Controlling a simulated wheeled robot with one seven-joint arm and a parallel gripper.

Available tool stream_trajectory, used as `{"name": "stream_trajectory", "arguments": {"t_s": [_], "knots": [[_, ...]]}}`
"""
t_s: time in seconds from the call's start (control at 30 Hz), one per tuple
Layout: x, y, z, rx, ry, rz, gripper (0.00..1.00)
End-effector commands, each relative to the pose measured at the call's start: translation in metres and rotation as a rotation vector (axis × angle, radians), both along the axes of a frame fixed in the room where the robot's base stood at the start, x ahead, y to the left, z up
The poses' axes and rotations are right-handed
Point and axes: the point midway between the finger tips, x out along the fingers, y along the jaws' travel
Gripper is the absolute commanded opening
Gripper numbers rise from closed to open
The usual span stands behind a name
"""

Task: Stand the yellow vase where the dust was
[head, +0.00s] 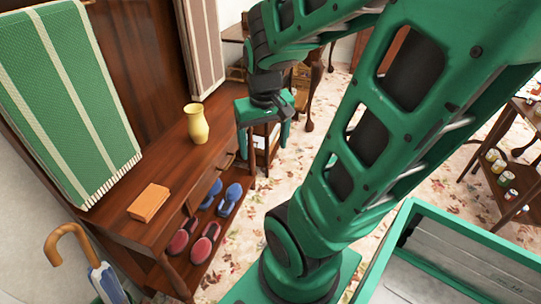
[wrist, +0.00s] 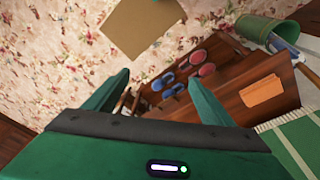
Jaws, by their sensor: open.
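The yellow vase (head: 197,125) stands upright on the brown wooden hall stand (head: 172,175), near its far right end in the head view. My gripper (head: 264,138) is open and empty, to the right of the vase and apart from it, beyond the stand's end. Its two green fingers also show in the wrist view (wrist: 157,95), with nothing between them. I see no vase in the wrist view. I can make out no dust on the stand's top in the head view.
An orange-brown block (head: 149,203) lies on the stand's near part. Red shoes (head: 206,243) and blue shoes (head: 230,200) sit on the lower shelf. A green striped cloth (head: 65,95) hangs behind. An umbrella (head: 75,240) stands at the near left. The stand's top between block and vase is clear.

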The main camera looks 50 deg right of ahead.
Motion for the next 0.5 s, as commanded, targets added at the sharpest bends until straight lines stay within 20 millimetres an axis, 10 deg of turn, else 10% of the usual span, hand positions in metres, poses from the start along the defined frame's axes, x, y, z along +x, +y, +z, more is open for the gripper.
{"name": "stream_trajectory", "arguments": {"t_s": [0.2, 0.5], "knots": [[-0.053, 0.026, 0.018, 0.109, 0.101, -0.033, 0.76], [-0.064, 0.042, 0.020, 0.132, 0.126, -0.041, 0.76]]}}
